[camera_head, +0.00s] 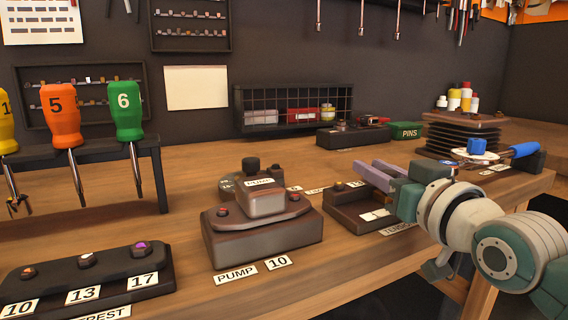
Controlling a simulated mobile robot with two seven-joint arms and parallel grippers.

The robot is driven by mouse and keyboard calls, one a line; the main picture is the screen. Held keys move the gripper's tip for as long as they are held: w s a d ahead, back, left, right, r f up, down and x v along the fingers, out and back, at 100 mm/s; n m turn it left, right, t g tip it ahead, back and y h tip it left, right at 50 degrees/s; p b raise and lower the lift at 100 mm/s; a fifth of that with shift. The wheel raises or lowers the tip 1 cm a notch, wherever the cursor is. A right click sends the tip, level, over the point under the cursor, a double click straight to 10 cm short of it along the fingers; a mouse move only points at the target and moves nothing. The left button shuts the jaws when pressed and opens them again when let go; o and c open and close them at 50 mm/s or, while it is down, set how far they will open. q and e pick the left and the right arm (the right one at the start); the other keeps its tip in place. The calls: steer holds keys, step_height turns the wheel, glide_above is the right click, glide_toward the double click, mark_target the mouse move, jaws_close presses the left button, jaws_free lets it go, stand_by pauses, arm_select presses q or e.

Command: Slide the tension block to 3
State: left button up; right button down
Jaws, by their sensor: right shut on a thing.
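The tension unit (345,212) is a low dark brown tray on the bench, right of the middle. A label (398,229), partly covered by my arm and seeming to read TENSION, lies at its front edge. A white marked plate (376,214) shows on it; I cannot read its numbers. My right gripper (368,174) reaches in from the right, with its pale purple fingers over the back of the unit. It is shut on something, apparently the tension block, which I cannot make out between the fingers. My left gripper is out of view.
The brown pump unit (262,232) stands close left of the tension unit. A dark rest block (88,278) with labels is at front left, below a rack of numbered screwdrivers (64,122). A black bellows-like stack (462,140) and a green PINS box (407,131) stand behind my right arm.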

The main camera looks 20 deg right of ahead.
steer(key=shift+d, duration=0.3)
steer(key=shift+a, duration=0.15)
steer(key=c, duration=0.7)
jaws_free()
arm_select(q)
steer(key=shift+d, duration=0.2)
arm_select(e)
steer(key=shift+o, duration=0.2)
steer(key=shift+s, duration=0.1)
steer(key=shift+s, duration=0.35)
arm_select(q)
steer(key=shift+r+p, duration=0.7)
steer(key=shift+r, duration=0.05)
arm_select(e)
steer(key=s, duration=0.9)
steer(key=shift+a, duration=0.4)
